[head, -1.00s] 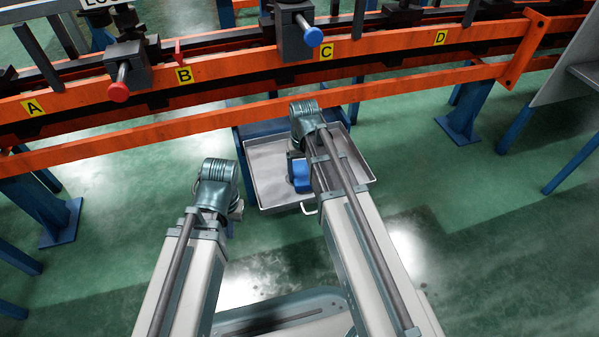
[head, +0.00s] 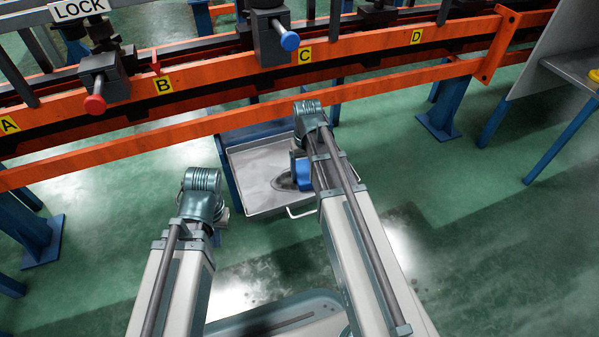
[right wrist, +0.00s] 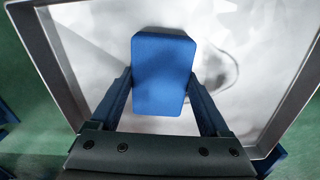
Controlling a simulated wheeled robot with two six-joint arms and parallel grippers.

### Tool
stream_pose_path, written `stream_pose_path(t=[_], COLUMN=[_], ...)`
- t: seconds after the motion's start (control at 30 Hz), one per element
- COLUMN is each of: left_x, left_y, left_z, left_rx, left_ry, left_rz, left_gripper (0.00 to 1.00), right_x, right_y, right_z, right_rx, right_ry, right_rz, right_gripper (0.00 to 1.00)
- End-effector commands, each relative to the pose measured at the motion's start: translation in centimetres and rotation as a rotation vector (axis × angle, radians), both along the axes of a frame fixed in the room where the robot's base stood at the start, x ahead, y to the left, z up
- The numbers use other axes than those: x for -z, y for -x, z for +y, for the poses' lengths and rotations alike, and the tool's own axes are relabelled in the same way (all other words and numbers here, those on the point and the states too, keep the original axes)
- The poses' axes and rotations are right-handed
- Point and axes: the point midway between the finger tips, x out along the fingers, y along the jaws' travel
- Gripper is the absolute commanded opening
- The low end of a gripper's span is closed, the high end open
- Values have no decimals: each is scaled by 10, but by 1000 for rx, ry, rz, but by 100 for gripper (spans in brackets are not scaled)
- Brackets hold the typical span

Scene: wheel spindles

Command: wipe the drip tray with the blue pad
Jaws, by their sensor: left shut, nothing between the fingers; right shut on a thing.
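The drip tray (head: 240,180) is a shallow grey metal tray under the orange rail, with a wire handle at its front. A dark smear (head: 284,183) marks its floor. The blue pad (head: 304,175) is over the tray, just right of the smear. My right gripper (right wrist: 160,80) is shut on the pad, with a finger on either side in the right wrist view. That view shows part of the smear (right wrist: 222,72) right of the pad. I cannot tell whether the pad touches the tray floor. My left gripper (head: 222,215) is shut and empty, left of the tray's front; its fingers are mostly hidden.
The orange rail (head: 230,127) with lettered yellow labels crosses above and behind the tray. Clamps with a red knob (head: 95,105) and a blue knob (head: 290,41) stand on it. A blue post (head: 445,105) and a grey bench (head: 570,68) are to the right. Green floor lies around.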

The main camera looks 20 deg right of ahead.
Motion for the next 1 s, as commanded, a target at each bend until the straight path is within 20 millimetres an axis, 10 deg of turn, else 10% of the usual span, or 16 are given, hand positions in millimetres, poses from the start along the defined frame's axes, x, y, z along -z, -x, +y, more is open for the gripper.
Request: stream_pose_path(t=[1.0], left_x=[2], left_y=[0], left_z=[0], left_rx=[0], left_ry=[0], left_rz=[0], left_gripper=[0], right_x=[2], right_y=[1], right_z=[35], right_rx=[-1], right_ry=[0], right_rz=[0], right_gripper=[36])
